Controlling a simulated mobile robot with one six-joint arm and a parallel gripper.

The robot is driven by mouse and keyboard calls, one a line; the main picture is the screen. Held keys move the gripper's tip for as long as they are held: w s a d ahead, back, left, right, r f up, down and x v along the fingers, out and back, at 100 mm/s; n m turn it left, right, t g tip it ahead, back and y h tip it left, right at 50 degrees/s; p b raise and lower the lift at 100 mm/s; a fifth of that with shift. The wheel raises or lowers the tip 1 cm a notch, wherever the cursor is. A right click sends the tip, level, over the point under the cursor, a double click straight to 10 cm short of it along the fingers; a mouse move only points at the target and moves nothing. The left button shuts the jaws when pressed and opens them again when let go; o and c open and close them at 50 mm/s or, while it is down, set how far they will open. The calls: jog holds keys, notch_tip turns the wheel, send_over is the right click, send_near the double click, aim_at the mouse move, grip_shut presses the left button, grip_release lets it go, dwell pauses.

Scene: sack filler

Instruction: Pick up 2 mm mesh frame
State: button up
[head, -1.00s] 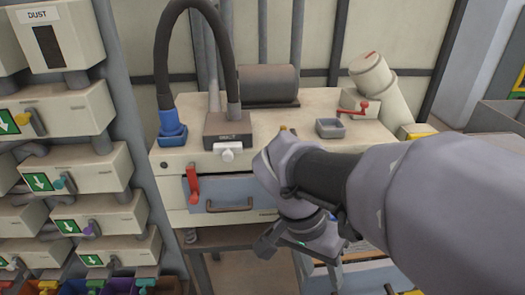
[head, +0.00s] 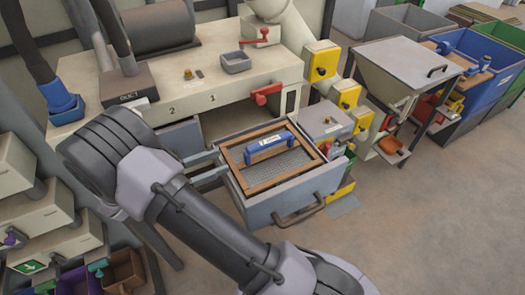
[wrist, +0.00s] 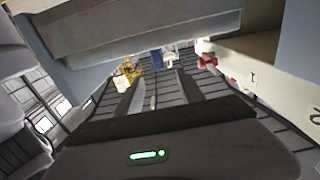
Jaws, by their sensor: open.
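A wooden frame with grey mesh and a blue handle (head: 268,147) sits in a pulled-out grey drawer (head: 300,197) in the head view. I cannot read a mesh size on it. My arm crosses the left and lower part of the head view, left of the drawer, and hides my gripper there. In the wrist view my gripper (wrist: 160,92) shows two separated grey fingers with nothing between them. The mesh frame cannot be made out in the wrist view.
The cream machine (head: 190,85) behind the drawer carries numbers 1 and 2 and a red lever (head: 267,94). A small grey tray (head: 236,62) stands on top. A grey hopper (head: 405,68) and a blue bin (head: 480,85) stand right. Open floor lies at front right.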

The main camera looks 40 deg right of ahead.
aim_at(269, 144)
jog(key=x, duration=0.5)
jog(key=b+x, duration=0.1)
jog(key=x, duration=0.5)
jog(key=b+x, duration=0.1)
jog(key=x, duration=0.4)
jog(key=shift+s+d+f, duration=0.1)
jog(key=shift+s+f, duration=0.2)
grip_shut()
